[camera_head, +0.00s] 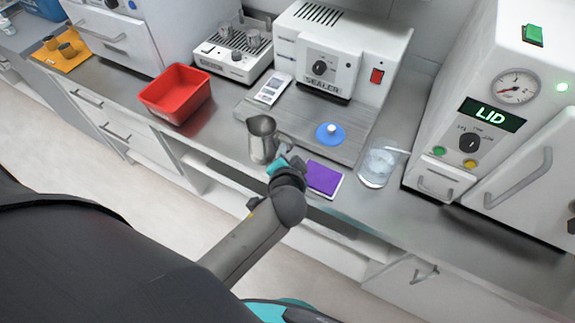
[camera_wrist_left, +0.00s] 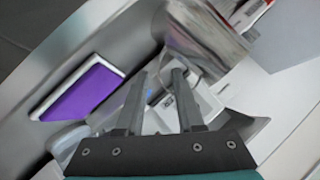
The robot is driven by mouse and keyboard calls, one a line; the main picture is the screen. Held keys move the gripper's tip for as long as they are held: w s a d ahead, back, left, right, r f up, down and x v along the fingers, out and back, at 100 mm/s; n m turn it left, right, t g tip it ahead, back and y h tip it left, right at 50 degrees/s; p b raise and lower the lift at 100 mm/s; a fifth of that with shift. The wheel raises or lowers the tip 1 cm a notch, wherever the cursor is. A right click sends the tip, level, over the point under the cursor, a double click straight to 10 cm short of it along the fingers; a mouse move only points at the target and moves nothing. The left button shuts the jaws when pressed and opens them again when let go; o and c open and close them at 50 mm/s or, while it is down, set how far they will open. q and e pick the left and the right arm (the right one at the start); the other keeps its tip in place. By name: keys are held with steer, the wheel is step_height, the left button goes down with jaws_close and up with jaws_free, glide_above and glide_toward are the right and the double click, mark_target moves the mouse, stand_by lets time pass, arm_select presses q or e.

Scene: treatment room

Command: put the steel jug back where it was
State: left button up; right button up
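The steel jug (camera_head: 262,140) stands upright near the front edge of the steel counter in the head view. In the left wrist view it is the blurred shiny body (camera_wrist_left: 207,38) at the top, beyond my fingertips. My left gripper (camera_head: 284,163) is just to the right of and below the jug in the head view; its wrist hides part of it. In the wrist view my left gripper (camera_wrist_left: 160,76) has its two fingers apart, with nothing held between them. I cannot tell whether a finger touches the jug. My right gripper is not in view.
A purple pad (camera_head: 323,178) lies right of the gripper, also in the wrist view (camera_wrist_left: 82,94). A glass beaker (camera_head: 378,166), blue disc (camera_head: 331,133), red bin (camera_head: 176,93) and white card-like device (camera_head: 273,89) are around. White machines (camera_head: 340,45) line the back.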

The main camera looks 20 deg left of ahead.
arm_select(q)
steer(key=v, duration=0.9)
steer(key=shift+p, duration=0.35)
steer(key=shift+s, duration=0.15)
steer(key=s+f+g+h, duration=0.15)
steer(key=s+f, duration=0.25)
steer(key=f, duration=0.4)
steer(key=s+d+f+m+g+h, duration=0.1)
steer(key=s+f+g, duration=0.15)
steer(key=f, duration=0.65)
steer(key=s+f+g+h, duration=0.1)
steer(key=s+f, duration=0.3)
steer(key=f, duration=0.4)
steer(key=s+a+f+n+g, duration=0.1)
steer(key=s+a+f+g, duration=0.1)
steer(key=s+f, duration=0.3)
steer(key=s+a+f+n+g, duration=0.2)
steer(key=s+a+f, duration=0.2)
steer(key=s, duration=0.9)
step_height(320, 180, down, 2)
steer(key=shift+s+f+h, duration=0.15)
steer(key=shift+s+h, duration=0.05)
steer(key=shift+h, duration=0.25)
